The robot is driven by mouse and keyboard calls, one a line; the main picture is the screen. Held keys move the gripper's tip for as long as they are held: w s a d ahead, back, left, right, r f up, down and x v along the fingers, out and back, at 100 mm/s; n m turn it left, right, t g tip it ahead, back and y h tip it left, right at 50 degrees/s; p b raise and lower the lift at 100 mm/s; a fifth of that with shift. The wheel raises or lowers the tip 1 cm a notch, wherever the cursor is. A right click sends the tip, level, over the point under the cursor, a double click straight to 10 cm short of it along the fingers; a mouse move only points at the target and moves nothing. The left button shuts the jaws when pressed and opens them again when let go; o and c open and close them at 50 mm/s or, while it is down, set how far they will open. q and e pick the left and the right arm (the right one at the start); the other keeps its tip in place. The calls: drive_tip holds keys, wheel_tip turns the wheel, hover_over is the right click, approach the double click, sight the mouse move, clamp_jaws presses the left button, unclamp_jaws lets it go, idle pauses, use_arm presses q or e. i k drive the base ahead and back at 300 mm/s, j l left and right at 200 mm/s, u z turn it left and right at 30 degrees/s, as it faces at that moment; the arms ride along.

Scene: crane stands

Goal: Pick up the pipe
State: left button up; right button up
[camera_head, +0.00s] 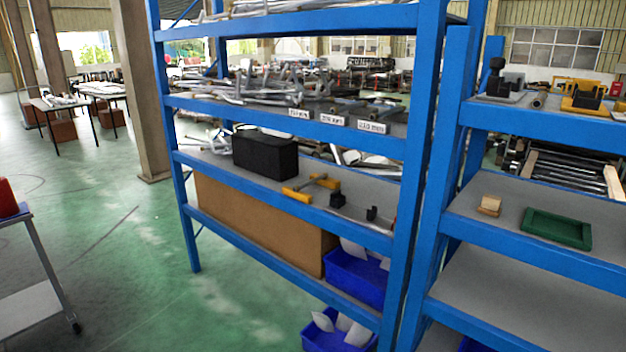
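Several grey metal pipes and rods (250,92) lie in a loose pile on the upper-middle shelf of the blue rack. More long metal pieces (270,8) lie on the top shelf, cut off by the frame's upper edge. I cannot tell which single piece is the task's pipe. Neither of my grippers shows in the head view.
The blue rack (299,213) stands ahead, with a black box (265,154), a yellow-handled tool (311,187) and blue bins (357,277). A second rack at right holds a green tray (556,228). A cart (30,303) stands left; green floor (140,260) between is clear.

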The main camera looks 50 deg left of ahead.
sight(296, 189)
drive_tip(key=j+u, duration=0.1)
drive_tip(key=u, duration=1.55)
